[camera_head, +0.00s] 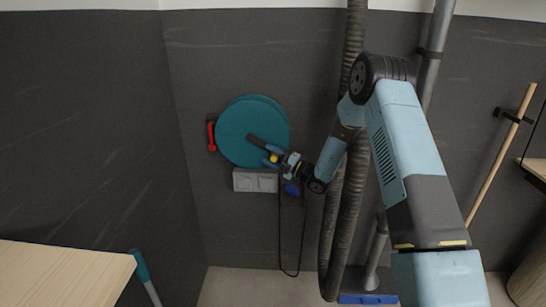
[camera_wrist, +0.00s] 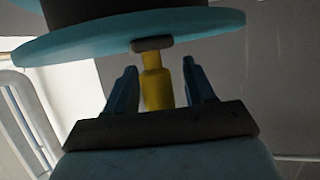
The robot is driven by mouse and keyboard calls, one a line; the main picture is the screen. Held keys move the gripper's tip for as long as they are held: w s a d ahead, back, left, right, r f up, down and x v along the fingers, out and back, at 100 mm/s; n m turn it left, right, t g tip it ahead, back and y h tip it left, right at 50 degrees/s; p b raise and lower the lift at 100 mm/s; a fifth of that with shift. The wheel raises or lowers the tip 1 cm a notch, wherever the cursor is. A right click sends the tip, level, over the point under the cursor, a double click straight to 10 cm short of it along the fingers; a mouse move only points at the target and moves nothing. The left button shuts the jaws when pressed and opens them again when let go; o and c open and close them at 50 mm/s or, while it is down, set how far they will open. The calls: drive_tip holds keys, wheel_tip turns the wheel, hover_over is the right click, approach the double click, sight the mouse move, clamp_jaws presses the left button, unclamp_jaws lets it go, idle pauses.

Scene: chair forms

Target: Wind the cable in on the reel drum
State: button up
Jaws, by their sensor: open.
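The teal reel drum (camera_head: 240,115) is mounted on the dark wall. A dark crank arm (camera_head: 258,141) crosses its face and carries a yellow handle (camera_head: 274,158). The wrist view shows the drum's teal rim (camera_wrist: 100,42) and the yellow handle (camera_wrist: 157,88) close up. My gripper (camera_head: 270,155) is at the handle; its open fingers (camera_wrist: 159,70) stand on either side, with a visible gap at least on the right. A thin dark cable (camera_head: 280,235) hangs below the drum in a long loop. A blue piece (camera_head: 291,189) sits near its upper right.
A red part (camera_head: 211,136) is at the drum's left edge, and a grey wall box (camera_head: 255,181) is just below. Thick ribbed hoses (camera_head: 340,220) hang right of the drum, behind my arm. A wooden top (camera_head: 60,270) fills the lower left. A wooden pole (camera_head: 500,155) leans at right.

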drive_tip(key=shift+a, duration=0.1)
clamp_jaws()
drive_tip(key=shift+w+d, duration=0.1)
drive_tip(key=shift+d, duration=0.3)
drive_tip(key=shift+a, duration=0.1)
drive_tip(key=shift+r, duration=0.15)
